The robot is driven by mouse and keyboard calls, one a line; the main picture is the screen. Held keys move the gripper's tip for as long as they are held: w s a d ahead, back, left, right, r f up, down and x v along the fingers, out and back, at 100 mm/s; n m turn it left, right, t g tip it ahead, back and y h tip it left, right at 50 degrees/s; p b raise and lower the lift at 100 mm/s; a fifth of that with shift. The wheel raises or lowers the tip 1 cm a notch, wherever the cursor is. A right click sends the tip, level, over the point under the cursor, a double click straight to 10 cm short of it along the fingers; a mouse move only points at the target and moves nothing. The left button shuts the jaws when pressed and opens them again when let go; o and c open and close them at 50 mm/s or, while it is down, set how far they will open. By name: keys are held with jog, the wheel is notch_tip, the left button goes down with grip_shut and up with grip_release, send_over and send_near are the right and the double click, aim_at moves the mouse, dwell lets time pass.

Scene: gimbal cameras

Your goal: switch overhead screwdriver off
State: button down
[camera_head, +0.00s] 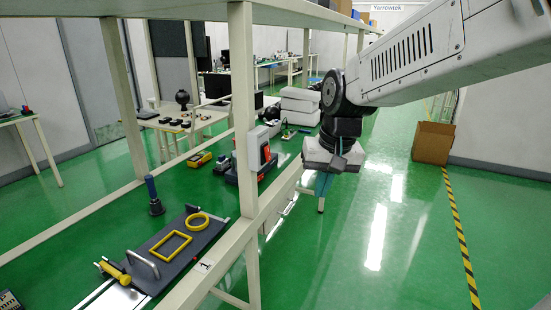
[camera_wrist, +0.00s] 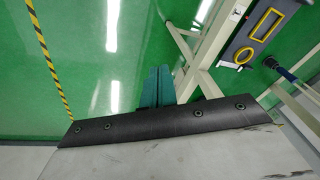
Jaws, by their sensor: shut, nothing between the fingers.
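No overhead screwdriver can be made out with certainty in either view. A grey box with an orange-red front (camera_head: 258,148) is fixed to the shelf's near upright post; I cannot tell whether it is the screwdriver's switch. A dark blue-handled tool (camera_head: 154,195) stands upright on the green bench top, and it also shows at the right of the wrist view (camera_wrist: 274,65). My gripper (camera_head: 322,184) hangs over the aisle, right of the post and apart from the box. Its teal fingers (camera_wrist: 157,87) are together and empty in the wrist view.
A dark board with a yellow frame and ring (camera_head: 203,238) lies on the bench. The cream post (camera_head: 243,100) and overhead shelf (camera_head: 190,8) border my arm's left. A cardboard box (camera_head: 432,143) stands on the floor. The green aisle floor (camera_head: 390,230) is clear.

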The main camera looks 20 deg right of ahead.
aim_at(268, 154)
jog(key=w+d+r+m+t, duration=0.1)
jog(key=w+r+m+t, duration=0.1)
jog(key=w, duration=0.6)
jog(key=w+r+m+t, duration=0.2)
jog(key=w+t, duration=0.1)
jog(key=w, duration=0.5)
jog(key=shift+w+d+r+m, duration=0.15)
jog(key=shift+w+d+m, duration=0.1)
jog(key=shift+d+m, duration=0.15)
jog(key=w+a+f, duration=0.3)
jog(key=w+f, duration=0.5)
jog(key=f, duration=0.1)
jog(key=shift+w+a, duration=0.2)
jog(key=shift+w, duration=0.05)
